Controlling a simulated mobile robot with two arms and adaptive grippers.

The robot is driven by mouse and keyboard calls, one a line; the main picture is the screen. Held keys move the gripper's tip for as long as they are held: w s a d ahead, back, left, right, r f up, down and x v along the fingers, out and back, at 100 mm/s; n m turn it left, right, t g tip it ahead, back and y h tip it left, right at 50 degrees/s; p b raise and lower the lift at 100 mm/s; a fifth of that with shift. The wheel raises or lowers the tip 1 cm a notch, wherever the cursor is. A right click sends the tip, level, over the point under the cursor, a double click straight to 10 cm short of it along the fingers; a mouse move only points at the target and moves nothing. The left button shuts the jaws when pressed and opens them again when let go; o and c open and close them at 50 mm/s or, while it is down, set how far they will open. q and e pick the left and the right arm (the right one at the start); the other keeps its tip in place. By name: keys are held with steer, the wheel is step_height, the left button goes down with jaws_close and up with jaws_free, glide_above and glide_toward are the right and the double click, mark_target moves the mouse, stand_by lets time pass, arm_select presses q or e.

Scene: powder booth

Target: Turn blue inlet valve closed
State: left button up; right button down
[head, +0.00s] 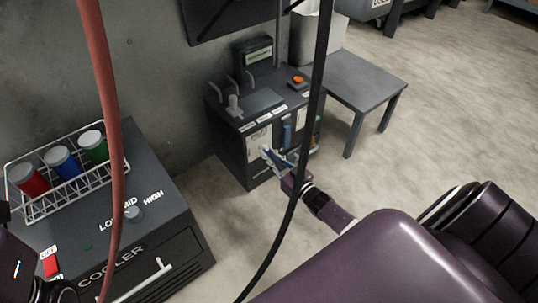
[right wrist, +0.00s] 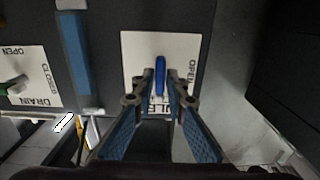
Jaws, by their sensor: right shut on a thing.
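The blue inlet valve lever (right wrist: 160,75) stands upright in the right wrist view, in front of a white label plate (right wrist: 136,50) with OPEN at its right edge. The lower wording is partly hidden by my fingers. My right gripper (right wrist: 157,92) is shut on the blue lever, one finger on each side. In the head view my right gripper (head: 274,159) is at the front of the dark cabinet (head: 230,152), and the lever is too small to make out there. Dark parts of my left arm show at the lower left edge, but no left fingers can be made out.
A drain valve (right wrist: 16,84) with its own label and a blue vertical tube (right wrist: 75,50) are left of the inlet plate. A cooler (head: 165,225) with a wire rack of coloured jars (head: 65,165) stands at the left. A grey table (head: 360,80) adjoins the cabinet. Hoses hang across the view.

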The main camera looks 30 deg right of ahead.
steer(key=c, duration=2)
jaws_free()
steer(key=shift+c, duration=0.2)
steer(key=s+d, duration=0.1)
steer(key=s, duration=1.1)
